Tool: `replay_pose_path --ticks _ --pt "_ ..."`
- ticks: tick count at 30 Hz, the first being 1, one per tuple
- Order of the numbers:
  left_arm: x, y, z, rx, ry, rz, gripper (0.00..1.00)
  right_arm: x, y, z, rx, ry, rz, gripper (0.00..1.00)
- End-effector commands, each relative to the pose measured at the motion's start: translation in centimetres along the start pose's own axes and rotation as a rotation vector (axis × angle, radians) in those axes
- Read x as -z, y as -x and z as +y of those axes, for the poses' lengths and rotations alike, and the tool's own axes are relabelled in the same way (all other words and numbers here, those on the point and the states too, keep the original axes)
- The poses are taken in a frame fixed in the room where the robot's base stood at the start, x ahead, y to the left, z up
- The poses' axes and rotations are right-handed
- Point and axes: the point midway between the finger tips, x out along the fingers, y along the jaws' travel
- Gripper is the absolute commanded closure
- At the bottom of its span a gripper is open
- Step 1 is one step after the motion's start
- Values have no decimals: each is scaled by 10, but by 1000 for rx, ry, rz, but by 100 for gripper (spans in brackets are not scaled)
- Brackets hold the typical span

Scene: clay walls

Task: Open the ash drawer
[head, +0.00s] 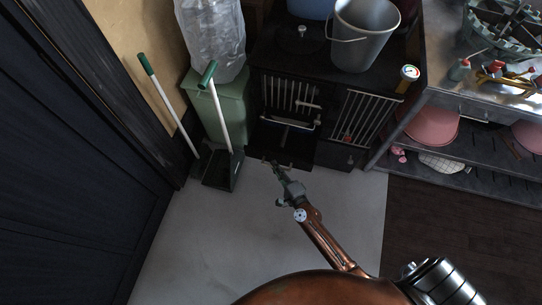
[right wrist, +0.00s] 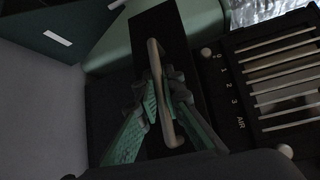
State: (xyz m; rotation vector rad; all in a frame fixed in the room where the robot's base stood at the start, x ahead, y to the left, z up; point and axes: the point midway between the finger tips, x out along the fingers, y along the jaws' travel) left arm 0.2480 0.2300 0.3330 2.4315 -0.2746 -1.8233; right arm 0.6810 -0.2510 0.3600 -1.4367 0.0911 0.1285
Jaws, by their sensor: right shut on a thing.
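The ash drawer's dark front (right wrist: 178,30) shows in the right wrist view, low on the black stove (head: 325,90). A pale bar handle (right wrist: 154,58) stands on that front. My right gripper (head: 273,164) is at the stove's lower left front in the head view. In the right wrist view its green-padded fingers (right wrist: 165,92) are on both sides of the handle and shut on it. I cannot tell how far the drawer is out. My left gripper is not in view.
A dustpan (head: 221,171) and a brush (head: 190,150) stand left of the stove, by a green bin (head: 232,108). A metal bucket (head: 364,35) sits on the stove. A workbench (head: 455,105) stands at right. The pale floor (head: 215,240) in front is clear.

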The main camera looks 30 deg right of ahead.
Motion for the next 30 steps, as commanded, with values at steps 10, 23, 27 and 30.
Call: replay_pose_path --ticks 10,23,27,30 --pt "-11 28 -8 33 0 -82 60 -59 71 12 8 -10 13 100" --pt "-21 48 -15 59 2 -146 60 -112 122 27 11 -9 16 100" --pt "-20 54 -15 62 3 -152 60 -119 128 29 11 -9 15 100" --pt "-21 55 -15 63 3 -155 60 -121 130 30 11 -9 16 100"
